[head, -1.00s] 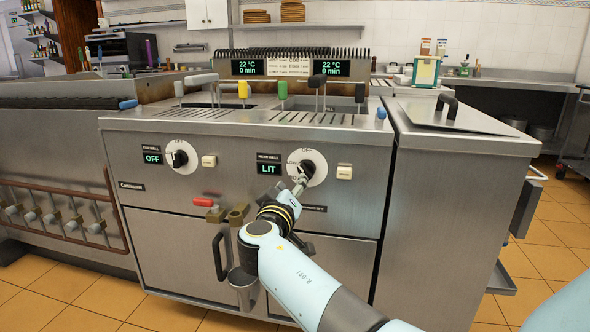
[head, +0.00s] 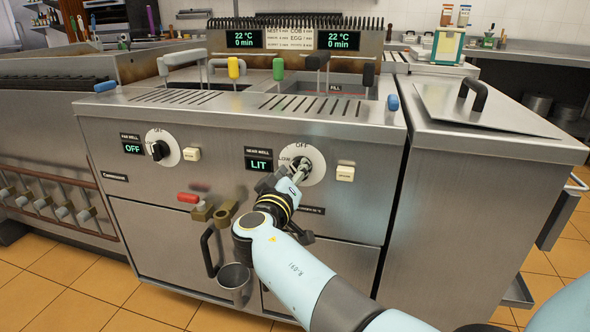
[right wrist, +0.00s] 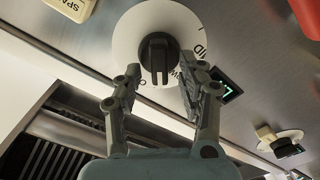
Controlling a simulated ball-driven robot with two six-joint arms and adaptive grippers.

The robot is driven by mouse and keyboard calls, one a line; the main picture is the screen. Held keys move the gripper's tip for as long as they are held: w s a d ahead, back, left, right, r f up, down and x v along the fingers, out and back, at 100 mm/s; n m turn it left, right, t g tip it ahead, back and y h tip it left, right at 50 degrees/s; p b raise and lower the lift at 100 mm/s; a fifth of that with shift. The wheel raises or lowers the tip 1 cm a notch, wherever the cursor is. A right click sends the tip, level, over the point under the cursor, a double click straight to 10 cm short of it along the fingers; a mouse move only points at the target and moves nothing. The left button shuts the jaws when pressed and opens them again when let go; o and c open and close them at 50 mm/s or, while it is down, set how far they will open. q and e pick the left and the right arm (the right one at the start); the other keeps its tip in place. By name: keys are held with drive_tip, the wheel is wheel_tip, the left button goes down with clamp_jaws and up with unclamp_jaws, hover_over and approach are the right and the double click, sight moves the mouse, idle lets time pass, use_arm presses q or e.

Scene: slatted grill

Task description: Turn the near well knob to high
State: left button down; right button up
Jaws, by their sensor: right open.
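The near well knob (right wrist: 157,58) is a black bar-shaped knob on a white round dial (right wrist: 125,40), on the fryer's steel front. In the head view its dial (head: 316,170) sits beside a display (head: 259,165) reading LIT, and the gripper largely covers the knob. My right gripper (head: 300,168) is at this knob. In the right wrist view its two fingers are apart, one on each side of the knob, with gaps visible; the gripper (right wrist: 161,78) is open. Part of the dial lettering is hidden behind the fingers. My left gripper is not in view.
The far well knob (head: 160,150) is at the left, its display (head: 133,149) reading OFF. A cream button (head: 345,174) is right of the near dial. Below are a red-handled valve (head: 189,198) and a metal cup (head: 234,279). Basket handles rise above the top.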

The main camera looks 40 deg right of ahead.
drive_tip(key=c, duration=0.8)
clamp_jaws()
